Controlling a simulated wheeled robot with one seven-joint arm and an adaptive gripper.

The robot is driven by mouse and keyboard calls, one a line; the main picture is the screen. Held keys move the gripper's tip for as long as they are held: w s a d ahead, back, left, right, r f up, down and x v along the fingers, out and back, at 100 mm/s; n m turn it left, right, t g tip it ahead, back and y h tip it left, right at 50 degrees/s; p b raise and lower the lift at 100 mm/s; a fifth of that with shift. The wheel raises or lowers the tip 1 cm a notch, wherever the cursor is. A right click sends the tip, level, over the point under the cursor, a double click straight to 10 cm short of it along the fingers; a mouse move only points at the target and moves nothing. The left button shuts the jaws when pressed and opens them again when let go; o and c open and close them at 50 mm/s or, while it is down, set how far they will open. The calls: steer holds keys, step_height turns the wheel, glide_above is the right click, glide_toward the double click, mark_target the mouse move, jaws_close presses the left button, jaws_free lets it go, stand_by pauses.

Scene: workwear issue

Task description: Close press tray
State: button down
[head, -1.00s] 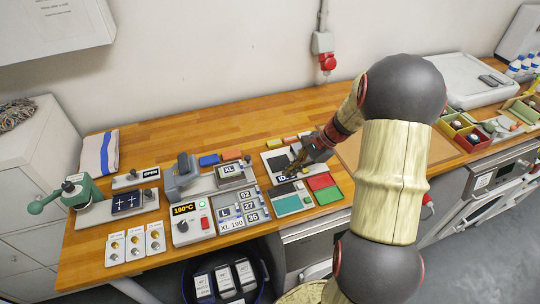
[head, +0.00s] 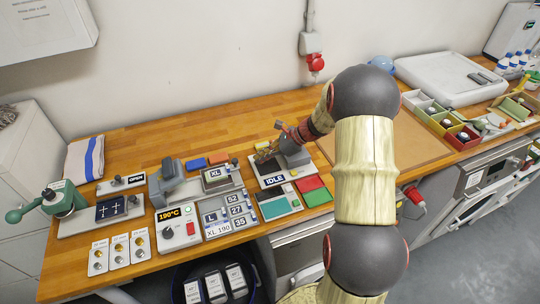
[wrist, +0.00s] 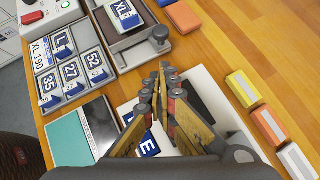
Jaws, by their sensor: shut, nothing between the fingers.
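The grey press (head: 168,182) stands left of the middle of the bench in the head view. A grey tray (head: 226,186) extends to its right, with a card marked XL on it. The tray (wrist: 133,41) also shows at the top of the wrist view, with a dark round knob (wrist: 158,33) at its right side. My gripper (head: 262,156) is shut and empty, to the right of the tray and above the back of a plate with an IDLE label. In the wrist view my fingertips (wrist: 166,72) are close together, a little below the knob and apart from it.
The IDLE plate (head: 259,168) lies under my gripper. Yellow, orange and white blocks (wrist: 268,125) lie right of it in the wrist view. A rack of numbered tags (wrist: 70,66) and a teal pad (wrist: 70,140) are at the left. Bare wood lies behind the press.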

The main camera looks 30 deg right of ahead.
mark_target(211, 171)
steer(key=w+a+f, duration=0.2)
steer(key=a, duration=0.1)
steer(key=shift+w+b, duration=0.2)
steer(key=shift+b, duration=0.15)
steer(key=shift+w+a, duration=0.5)
steer(key=shift+a, duration=0.15)
steer(key=a, duration=0.4)
steer(key=w+a, duration=0.1)
steer(key=a, duration=0.3)
steer(key=w+a, duration=0.1)
steer(key=a, duration=0.4)
steer(key=shift+w+p, duration=0.25)
steer(key=shift+p, duration=0.05)
